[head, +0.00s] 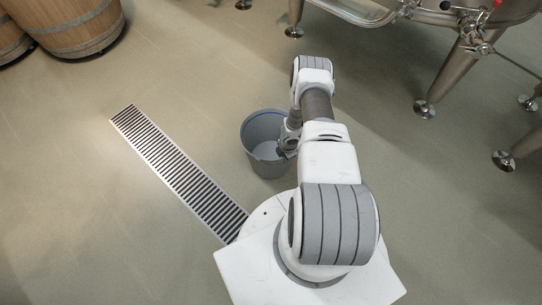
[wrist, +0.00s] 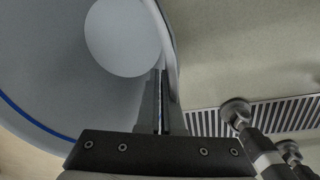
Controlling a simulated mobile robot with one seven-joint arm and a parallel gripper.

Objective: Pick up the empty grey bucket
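The grey bucket (head: 256,128) is upright beside the right side of the floor drain in the head view, and its inside looks empty. In the wrist view the bucket (wrist: 50,70) fills the left side, with its pale round bottom and a blue line along the wall. My gripper (head: 285,151) is at the bucket's right rim in the head view, partly hidden by my arm. In the wrist view my gripper (wrist: 161,105) has its two fingers close together, one on each side of the thin bucket wall. It looks shut on that wall.
A long slatted floor drain (head: 178,172) runs left of the bucket. Wooden barrels (head: 75,25) stand at the upper left. Steel vat legs (head: 452,75) stand at the upper right. The floor between them is clear.

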